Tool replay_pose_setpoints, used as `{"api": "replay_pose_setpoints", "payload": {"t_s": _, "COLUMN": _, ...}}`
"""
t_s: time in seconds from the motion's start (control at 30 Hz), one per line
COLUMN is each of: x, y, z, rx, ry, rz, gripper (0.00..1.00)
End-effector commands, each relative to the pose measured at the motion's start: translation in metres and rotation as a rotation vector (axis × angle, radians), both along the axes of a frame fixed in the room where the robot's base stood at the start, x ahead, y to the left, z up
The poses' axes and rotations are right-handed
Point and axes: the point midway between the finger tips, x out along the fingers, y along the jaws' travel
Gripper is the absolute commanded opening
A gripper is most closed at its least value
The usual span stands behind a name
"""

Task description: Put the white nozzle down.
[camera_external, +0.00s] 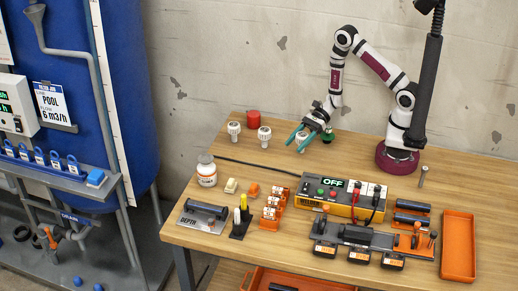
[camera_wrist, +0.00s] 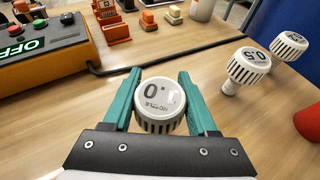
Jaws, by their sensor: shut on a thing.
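A white nozzle (camera_wrist: 160,104) with dark printing on its cap is between the teal fingers of my gripper (camera_wrist: 160,82), which are shut on it. In the outside view the held nozzle (camera_external: 302,137) shows at the fingertips of my gripper (camera_external: 300,134), at or just above the table; any gap under it cannot be told. Two similar white nozzles stand upright on the table, one (camera_external: 265,135) just left of my gripper and one (camera_external: 234,130) further left. They also show at the right of the wrist view, the nearer (camera_wrist: 248,67) and the farther (camera_wrist: 289,45).
A red cylinder (camera_external: 254,119) stands behind the nozzles, and a small green item (camera_external: 328,136) is close to my gripper's right. A black cable (camera_external: 262,168) crosses the table in front, leading to the yellow control box (camera_external: 340,199). Bare wood lies between cable and nozzles.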

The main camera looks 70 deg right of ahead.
Motion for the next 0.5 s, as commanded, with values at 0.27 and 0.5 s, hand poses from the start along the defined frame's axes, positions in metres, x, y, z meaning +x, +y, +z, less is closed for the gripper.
{"api": "replay_pose_setpoints", "payload": {"t_s": 0.27, "x": 0.0002, "y": 0.0002, "z": -0.0056, "rx": -0.001, "ry": -0.002, "rz": 0.001, "gripper": 0.05}}
{"api": "replay_pose_setpoints", "payload": {"t_s": 0.5, "x": 0.0002, "y": 0.0003, "z": -0.0081, "rx": -0.001, "ry": -0.001, "rz": 0.002, "gripper": 0.82}}
